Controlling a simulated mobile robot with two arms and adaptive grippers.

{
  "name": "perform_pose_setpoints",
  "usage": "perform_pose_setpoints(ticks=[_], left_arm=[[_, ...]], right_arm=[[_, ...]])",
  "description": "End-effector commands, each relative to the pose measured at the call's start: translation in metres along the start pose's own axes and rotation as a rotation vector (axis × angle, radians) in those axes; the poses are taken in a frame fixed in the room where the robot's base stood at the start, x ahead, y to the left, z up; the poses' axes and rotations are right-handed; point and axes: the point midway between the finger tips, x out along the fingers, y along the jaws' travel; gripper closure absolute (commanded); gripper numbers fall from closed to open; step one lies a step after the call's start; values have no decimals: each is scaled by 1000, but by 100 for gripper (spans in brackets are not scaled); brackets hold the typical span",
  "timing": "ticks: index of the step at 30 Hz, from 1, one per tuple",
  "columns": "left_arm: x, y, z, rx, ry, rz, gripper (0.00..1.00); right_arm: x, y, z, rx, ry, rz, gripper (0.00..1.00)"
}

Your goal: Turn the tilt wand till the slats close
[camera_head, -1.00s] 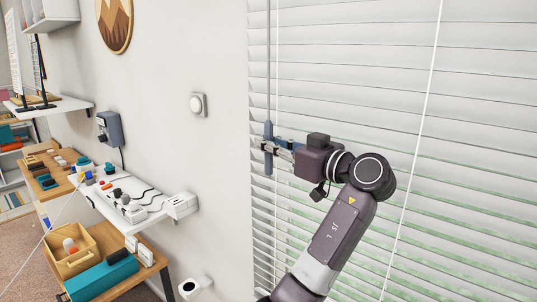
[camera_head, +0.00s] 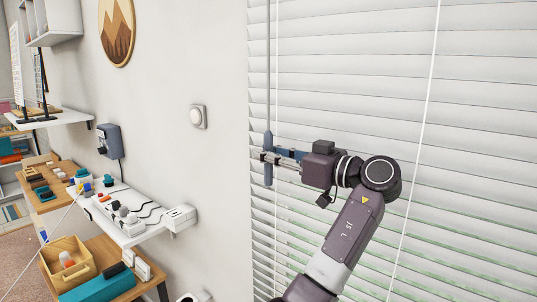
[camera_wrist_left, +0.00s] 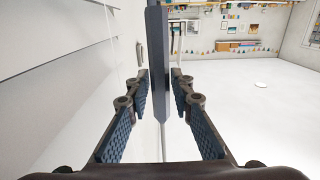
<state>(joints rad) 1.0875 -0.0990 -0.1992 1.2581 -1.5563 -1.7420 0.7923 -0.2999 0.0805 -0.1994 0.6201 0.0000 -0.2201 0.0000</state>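The tilt wand (camera_head: 268,75) is a thin grey rod hanging at the left edge of the white blind (camera_head: 350,100), with a thicker blue-grey grip (camera_head: 268,178) at its lower end. My left gripper (camera_head: 268,158) comes in from the right at that grip, one finger on each side. The slats look mostly closed higher up. Green still shows in narrow gaps between the lower slats. My right gripper is not in view.
A lift cord (camera_head: 415,140) runs down the blind near my arm. Left of the blind are a wall switch (camera_head: 198,117), a white shelf with a power strip (camera_head: 135,210), and a low table with a wooden box (camera_head: 68,262). The wall beside the wand is clear.

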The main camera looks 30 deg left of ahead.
Motion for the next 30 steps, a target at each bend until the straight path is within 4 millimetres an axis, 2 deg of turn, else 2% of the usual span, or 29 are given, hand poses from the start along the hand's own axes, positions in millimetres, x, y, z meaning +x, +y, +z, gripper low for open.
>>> perform_pose_setpoints(ticks=[10, 14, 24, 30], left_arm=[[-1, 0, 0, 0, 0, 0, 69], [-11, 0, 0, 0, 0, 1, 69], [-80, 1, 0, 2, 0, 3, 69], [-110, 1, 0, 1, 0, 1, 69]], right_arm=[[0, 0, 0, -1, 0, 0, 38], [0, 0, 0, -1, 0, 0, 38], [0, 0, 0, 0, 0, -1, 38], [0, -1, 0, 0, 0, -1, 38]])
